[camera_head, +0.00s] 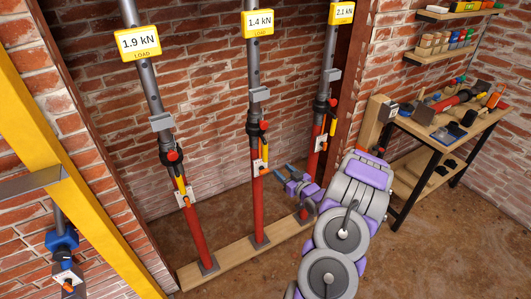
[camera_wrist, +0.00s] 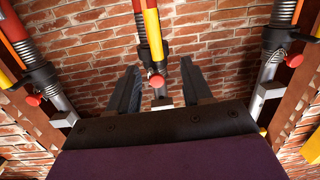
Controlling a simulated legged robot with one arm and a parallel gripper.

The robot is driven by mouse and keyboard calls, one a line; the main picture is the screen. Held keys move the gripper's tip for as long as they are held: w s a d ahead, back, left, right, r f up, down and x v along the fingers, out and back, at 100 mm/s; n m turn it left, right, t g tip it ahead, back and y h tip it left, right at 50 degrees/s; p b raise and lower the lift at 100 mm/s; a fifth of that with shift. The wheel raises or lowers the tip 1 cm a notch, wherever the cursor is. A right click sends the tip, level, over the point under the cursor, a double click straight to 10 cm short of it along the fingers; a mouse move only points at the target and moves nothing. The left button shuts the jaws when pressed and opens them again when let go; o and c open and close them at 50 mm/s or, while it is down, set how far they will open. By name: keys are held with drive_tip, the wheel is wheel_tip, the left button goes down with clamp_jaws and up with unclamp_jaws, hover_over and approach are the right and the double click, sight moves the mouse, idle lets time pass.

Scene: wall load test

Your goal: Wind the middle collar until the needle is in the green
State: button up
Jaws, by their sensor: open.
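The middle prop has a red lower tube (camera_head: 257,205), a grey upper tube and a dark middle collar (camera_head: 255,131) with a red knob. Its yellow display (camera_head: 257,23) reads 1.4 kN. A small white plate (camera_head: 260,168) sits below the collar; any needle or green band is too small to read. My gripper (camera_head: 283,170) is to the right of the middle prop, below collar height. In the wrist view my gripper (camera_wrist: 158,72) is open, with the middle collar's red knob (camera_wrist: 157,81) showing between its fingers. It holds nothing, and contact cannot be told.
A left prop (camera_head: 197,235) reads 1.9 kN; a right prop (camera_head: 322,118) reads 2.1 kN. All stand on a wooden sill (camera_head: 225,262) before a brick wall. A yellow post (camera_head: 65,150) stands left, a tool bench (camera_head: 448,118) right. My arm comes from the lower right.

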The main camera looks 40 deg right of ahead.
sight(267, 153)
drive_tip(key=shift+t, duration=0.6)
drive_tip(key=w+d+b, duration=0.1)
drive_tip(key=w, duration=0.4)
drive_tip(key=w+d+b, duration=0.1)
drive_tip(key=w, duration=0.4)
drive_tip(key=w+d+b, duration=0.1)
drive_tip(key=w+d, duration=0.1)
drive_tip(key=w, duration=0.3)
drive_tip(key=shift+f, duration=0.4)
clamp_jaws()
